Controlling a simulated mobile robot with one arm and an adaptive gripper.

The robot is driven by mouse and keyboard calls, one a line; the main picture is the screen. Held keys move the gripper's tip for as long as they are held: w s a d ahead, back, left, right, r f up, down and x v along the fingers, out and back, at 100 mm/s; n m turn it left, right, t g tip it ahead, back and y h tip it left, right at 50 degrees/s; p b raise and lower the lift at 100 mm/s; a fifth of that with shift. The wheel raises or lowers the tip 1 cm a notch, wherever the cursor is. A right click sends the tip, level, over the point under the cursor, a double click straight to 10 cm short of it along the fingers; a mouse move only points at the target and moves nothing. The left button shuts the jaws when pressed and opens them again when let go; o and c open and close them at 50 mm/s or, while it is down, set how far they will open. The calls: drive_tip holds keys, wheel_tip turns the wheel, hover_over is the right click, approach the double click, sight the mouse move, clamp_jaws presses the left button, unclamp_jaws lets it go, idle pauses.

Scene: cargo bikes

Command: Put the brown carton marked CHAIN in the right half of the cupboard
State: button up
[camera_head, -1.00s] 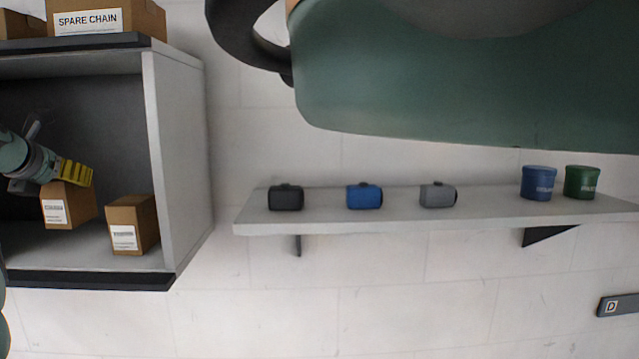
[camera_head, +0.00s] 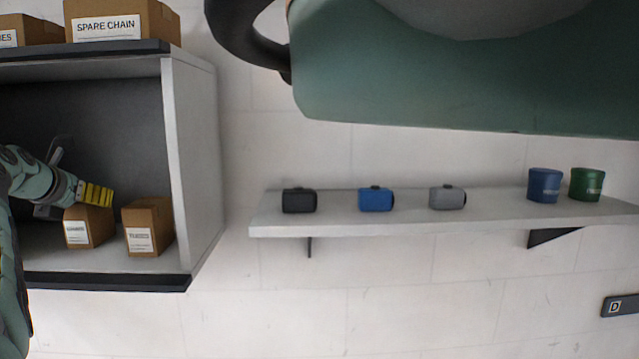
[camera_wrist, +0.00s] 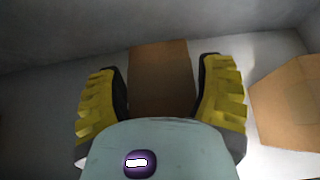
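My gripper (camera_head: 98,194) reaches into the open cupboard (camera_head: 196,160) at the left of the head view. Its yellow-and-black fingers are closed against both sides of a brown carton (camera_head: 90,228), also seen between them in the wrist view (camera_wrist: 160,75). This carton's white label is too small to read surely. Its base is at or close to the cupboard floor; I cannot tell whether it touches. A second brown carton (camera_head: 150,228) stands just right of it, near the cupboard's right wall, and shows at the right of the wrist view (camera_wrist: 290,105).
A carton marked SPARE CHAIN (camera_head: 122,22) and another carton (camera_head: 30,32) sit on the cupboard top. Right of the cupboard, a wall shelf (camera_head: 330,220) holds black, blue and grey items and blue and green tubs. A large green body (camera_head: 450,90) fills the upper right.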

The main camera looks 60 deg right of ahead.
drive_tip(key=o, duration=0.5)
drive_tip(key=shift+c, duration=0.2)
drive_tip(key=shift+r, duration=0.15)
drive_tip(key=shift+s+a+b, duration=0.25)
drive_tip(key=shift+a+b, duration=0.15)
drive_tip(key=shift+b, duration=0.45)
drive_tip(key=b+v, duration=0.9)
drive_tip(key=v, duration=0.2)
drive_tip(key=shift+r, duration=0.25)
